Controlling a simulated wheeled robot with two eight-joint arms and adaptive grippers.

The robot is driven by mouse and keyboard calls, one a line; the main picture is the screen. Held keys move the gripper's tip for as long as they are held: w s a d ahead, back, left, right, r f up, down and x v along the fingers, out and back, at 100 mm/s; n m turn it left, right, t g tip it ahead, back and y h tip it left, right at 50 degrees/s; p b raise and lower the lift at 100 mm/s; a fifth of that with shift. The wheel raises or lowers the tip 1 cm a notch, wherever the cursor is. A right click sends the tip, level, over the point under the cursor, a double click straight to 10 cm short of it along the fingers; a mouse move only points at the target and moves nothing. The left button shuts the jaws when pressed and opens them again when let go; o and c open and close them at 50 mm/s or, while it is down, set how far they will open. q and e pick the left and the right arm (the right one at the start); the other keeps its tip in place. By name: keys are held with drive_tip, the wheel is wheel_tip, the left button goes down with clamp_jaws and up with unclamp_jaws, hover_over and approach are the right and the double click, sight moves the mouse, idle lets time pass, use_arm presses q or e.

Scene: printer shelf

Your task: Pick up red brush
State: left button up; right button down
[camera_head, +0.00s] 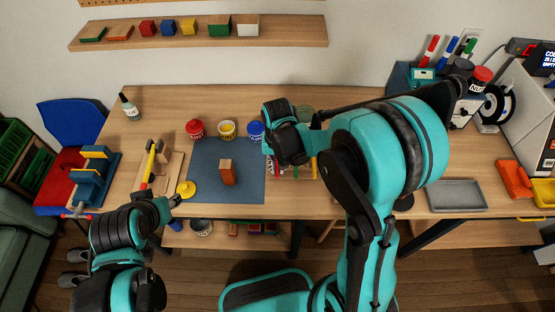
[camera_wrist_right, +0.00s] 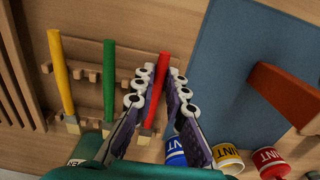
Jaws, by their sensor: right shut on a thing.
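In the right wrist view the red brush (camera_wrist_right: 158,82) lies between the two fingers of my right gripper (camera_wrist_right: 160,90), which is shut on its handle. A green brush (camera_wrist_right: 109,80) and a yellow brush (camera_wrist_right: 61,72) lie parallel to it on a notched wooden rack (camera_wrist_right: 85,47). In the head view my right arm hides most of the rack and the right fingers. My left gripper (camera_head: 166,204) is low at the left near the table's front edge, beside a yellow round object (camera_head: 187,189); its finger opening is unclear.
A blue-grey mat (camera_head: 205,160) with an orange-brown block (camera_head: 228,173) lies left of the right gripper. Red (camera_head: 195,129), yellow (camera_head: 227,130) and blue (camera_head: 256,131) paint pots stand behind it. A grey tray (camera_head: 456,195) is at the right.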

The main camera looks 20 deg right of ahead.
wheel_tip(320, 180, up, 4)
drive_tip(key=shift+r+p, duration=0.15)
drive_tip(key=shift+p, duration=0.8)
drive_tip(key=s+d+r+p, duration=0.3)
drive_tip(key=s+d+r, duration=0.3)
drive_tip(key=s+d, duration=0.2)
drive_tip(key=shift+d+r, duration=0.15)
drive_tip(key=shift+r, duration=0.2)
drive_tip(key=shift+s, duration=0.1)
